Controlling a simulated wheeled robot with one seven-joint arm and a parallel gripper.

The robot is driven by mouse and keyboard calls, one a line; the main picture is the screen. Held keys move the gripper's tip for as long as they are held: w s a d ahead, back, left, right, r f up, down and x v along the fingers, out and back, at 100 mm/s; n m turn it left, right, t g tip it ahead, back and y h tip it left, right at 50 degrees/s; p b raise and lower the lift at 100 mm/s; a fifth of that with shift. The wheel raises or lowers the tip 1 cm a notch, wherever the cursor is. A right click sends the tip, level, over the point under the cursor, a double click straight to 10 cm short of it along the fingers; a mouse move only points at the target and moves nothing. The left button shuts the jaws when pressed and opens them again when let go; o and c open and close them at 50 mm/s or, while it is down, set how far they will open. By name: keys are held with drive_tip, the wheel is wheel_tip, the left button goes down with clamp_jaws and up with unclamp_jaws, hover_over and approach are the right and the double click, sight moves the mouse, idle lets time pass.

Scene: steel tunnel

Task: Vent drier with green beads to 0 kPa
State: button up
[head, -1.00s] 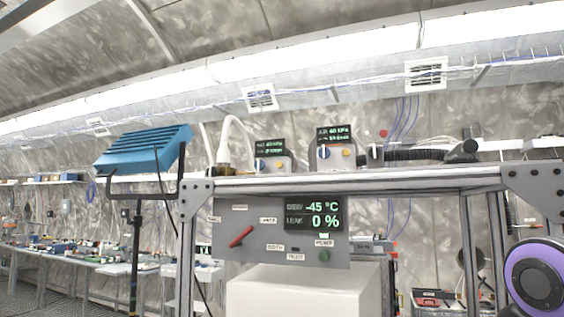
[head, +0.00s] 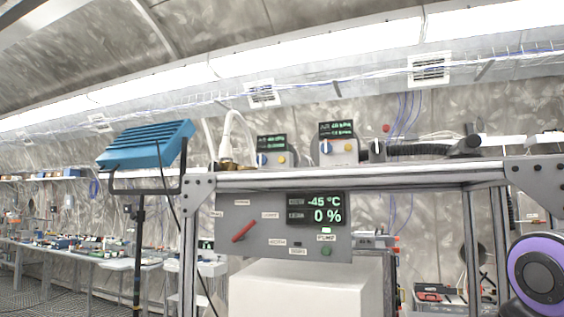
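Two small grey units with dark displays stand side by side on top of the metal frame: a left unit (head: 271,158) and a right unit (head: 338,152). The green text on the left display (head: 271,142) and the right display (head: 337,129) is too small to read surely; the right one seems to show a kPa value. I cannot make out green beads on either. My gripper is out of view; only a purple-ringed round joint of my arm (head: 540,277) shows at lower right.
A grey panel (head: 262,240) below the frame's top bar (head: 400,176) has a red lever (head: 243,231), a green button (head: 326,252) and a screen (head: 315,209) reading -45 °C and 0 %. A blue lamp (head: 146,144) stands left. A white box (head: 305,290) sits below.

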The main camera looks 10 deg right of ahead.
clamp_jaws()
idle(0.3)
idle(1.6)
